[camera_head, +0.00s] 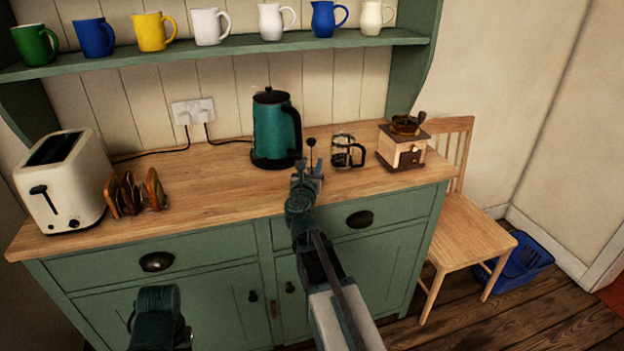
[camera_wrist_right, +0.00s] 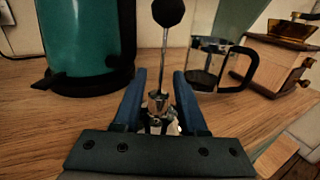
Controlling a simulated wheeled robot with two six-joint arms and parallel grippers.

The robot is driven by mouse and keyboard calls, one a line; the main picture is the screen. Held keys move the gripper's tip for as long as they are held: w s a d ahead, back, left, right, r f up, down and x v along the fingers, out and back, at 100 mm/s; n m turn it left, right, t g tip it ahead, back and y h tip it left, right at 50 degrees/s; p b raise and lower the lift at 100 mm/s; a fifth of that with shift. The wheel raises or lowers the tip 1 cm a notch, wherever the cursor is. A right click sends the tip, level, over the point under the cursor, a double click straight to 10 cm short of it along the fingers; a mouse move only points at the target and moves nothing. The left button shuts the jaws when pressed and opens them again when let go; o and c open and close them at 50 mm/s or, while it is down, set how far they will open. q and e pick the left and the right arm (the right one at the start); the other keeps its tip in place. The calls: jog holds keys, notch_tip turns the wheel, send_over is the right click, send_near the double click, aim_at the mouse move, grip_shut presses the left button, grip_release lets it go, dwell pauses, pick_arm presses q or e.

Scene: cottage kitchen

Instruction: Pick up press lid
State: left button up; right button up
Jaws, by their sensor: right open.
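The press lid stands on the wooden counter, with a black knob (camera_head: 311,142) on a thin upright rod and a small metal part at its base (camera_wrist_right: 158,104). My right gripper (camera_head: 307,172) is open and low over the counter. In the right wrist view its two blue fingers (camera_wrist_right: 160,84) stand either side of the lid's metal part, with the rod rising between them. I cannot tell whether they touch it. The glass press jug (camera_head: 347,151) with a black handle stands to the right, apart from the lid. Part of my left arm shows at the bottom left, without its fingers.
A teal kettle (camera_head: 275,129) stands close by on the left. A coffee grinder (camera_head: 402,147) stands right of the jug. A toast rack (camera_head: 136,193) and toaster (camera_head: 64,179) are further left. A shelf of mugs (camera_head: 215,47) hangs above. The front middle counter is clear.

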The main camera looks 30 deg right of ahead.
jog(key=x, duration=0.3)
jog(key=shift+w+d+f, duration=0.1)
jog(key=shift+w+f, duration=0.1)
jog(key=shift+s, duration=0.1)
grip_shut()
dwell(1.1)
